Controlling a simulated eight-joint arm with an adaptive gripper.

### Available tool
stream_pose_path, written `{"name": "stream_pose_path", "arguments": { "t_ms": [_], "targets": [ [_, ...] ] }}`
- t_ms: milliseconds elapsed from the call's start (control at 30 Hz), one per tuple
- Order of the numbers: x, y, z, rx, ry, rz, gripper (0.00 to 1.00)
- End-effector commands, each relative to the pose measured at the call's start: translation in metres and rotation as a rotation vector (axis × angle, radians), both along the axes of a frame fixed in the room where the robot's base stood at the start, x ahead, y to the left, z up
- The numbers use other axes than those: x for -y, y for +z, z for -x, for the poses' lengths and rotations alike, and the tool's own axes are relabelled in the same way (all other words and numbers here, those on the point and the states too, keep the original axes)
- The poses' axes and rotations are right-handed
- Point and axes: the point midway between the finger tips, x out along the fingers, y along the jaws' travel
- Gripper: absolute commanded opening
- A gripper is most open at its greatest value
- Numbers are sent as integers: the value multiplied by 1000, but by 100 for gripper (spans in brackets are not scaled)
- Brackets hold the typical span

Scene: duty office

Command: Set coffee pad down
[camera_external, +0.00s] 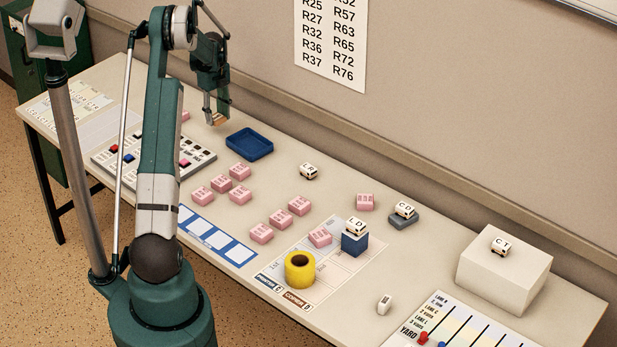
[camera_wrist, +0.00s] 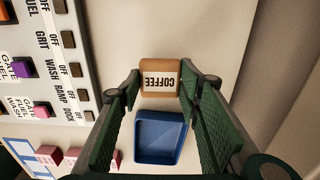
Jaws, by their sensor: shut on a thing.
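The coffee pad (camera_wrist: 160,66) is a small tan block with a white label reading COFFEE. In the wrist view it lies between my two green fingertips (camera_wrist: 170,84), and its label is upside down. In the outside view my gripper (camera_external: 217,115) points down at the far left part of the table, shut on the pad (camera_external: 219,120), which shows as a small tan edge. I cannot tell whether the pad touches the table. The empty blue tray (camera_external: 250,145) is just to the right of my gripper; it also shows below the pad in the wrist view (camera_wrist: 159,138).
A switch panel (camera_external: 122,165) lies left of my gripper. Several pink blocks (camera_external: 240,171) are spread right of it. A yellow roll (camera_external: 300,270), a blue block (camera_external: 354,243) and a white box (camera_external: 500,270) stand farther right. Bare table lies around the tray, with the wall behind.

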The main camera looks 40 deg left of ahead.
Motion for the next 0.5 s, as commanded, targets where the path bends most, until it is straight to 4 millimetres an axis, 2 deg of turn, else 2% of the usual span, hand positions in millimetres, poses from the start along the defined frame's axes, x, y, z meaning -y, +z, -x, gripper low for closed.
{"name": "stream_pose_path", "arguments": {
  "t_ms": [267,500],
  "targets": [
    [0,-1,0,0,0,0,24],
    [0,-24,0,0,0,0,24]
  ]
}}
